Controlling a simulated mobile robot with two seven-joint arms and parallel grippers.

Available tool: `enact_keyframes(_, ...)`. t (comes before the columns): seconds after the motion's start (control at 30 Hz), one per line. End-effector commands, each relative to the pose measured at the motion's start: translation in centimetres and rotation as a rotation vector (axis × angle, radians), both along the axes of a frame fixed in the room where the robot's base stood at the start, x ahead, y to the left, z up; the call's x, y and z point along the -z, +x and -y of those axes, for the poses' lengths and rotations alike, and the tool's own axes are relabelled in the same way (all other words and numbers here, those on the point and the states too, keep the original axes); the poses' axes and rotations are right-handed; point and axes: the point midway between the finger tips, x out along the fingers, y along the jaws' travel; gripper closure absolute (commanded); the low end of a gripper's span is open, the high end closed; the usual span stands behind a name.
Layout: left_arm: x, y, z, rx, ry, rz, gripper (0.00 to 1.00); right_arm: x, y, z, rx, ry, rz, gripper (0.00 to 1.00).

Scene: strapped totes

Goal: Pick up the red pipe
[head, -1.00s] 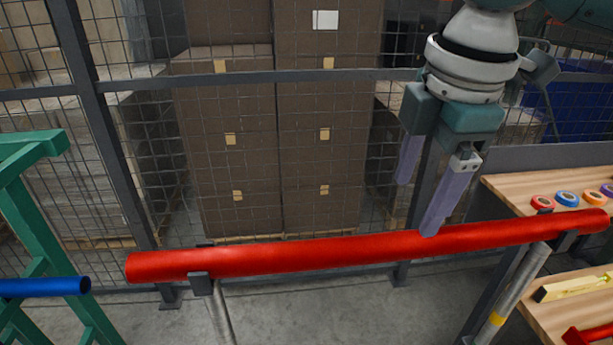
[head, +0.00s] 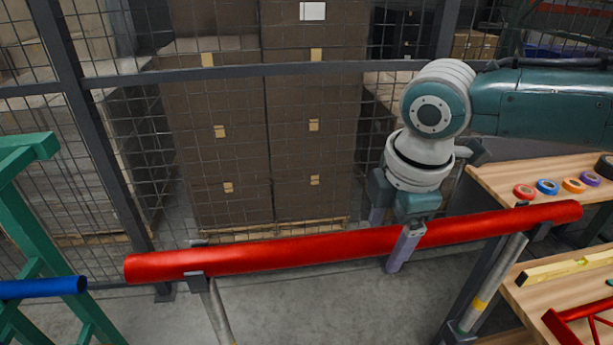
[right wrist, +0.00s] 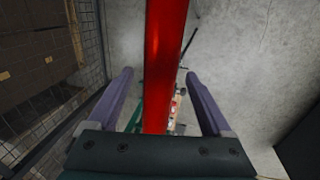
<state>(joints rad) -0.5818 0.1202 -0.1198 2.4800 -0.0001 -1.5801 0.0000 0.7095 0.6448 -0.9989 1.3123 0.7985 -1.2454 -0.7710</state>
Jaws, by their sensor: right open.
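The long red pipe (head: 310,249) lies nearly level across two stands in the head view, rising slightly to the right. My right gripper (head: 390,250) is at the pipe, right of its middle, pointing down. One purple finger passes in front of the pipe and the other is behind it, mostly hidden. In the right wrist view the red pipe (right wrist: 163,70) runs between the two open fingers of my right gripper (right wrist: 160,88), with a gap visible on each side. My left gripper is not in view.
Grey support posts (head: 216,312) hold the pipe near both ends. A green frame (head: 40,240) with a blue pipe (head: 40,288) stands at left. Wooden shelves (head: 500,185) with tape rolls are at right. A mesh fence and stacked brown boxes (head: 300,150) stand behind.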

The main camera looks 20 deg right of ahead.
Motion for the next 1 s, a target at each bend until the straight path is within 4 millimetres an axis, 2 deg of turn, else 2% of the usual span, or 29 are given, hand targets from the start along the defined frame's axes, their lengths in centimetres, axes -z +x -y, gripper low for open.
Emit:
enact_keyframes(0.07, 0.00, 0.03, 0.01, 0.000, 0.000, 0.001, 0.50, -0.01, 0.00, 0.01, 0.000, 0.000, 0.000, 0.18)
enact_keyframes(0.8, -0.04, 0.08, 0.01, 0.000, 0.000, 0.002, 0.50, -0.06, -0.01, 0.03, 0.001, -0.001, 0.000, 1.00)
enact_keyframes(1.0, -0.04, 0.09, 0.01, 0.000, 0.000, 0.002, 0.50, -0.06, -0.01, 0.03, 0.001, -0.001, 0.000, 1.00)
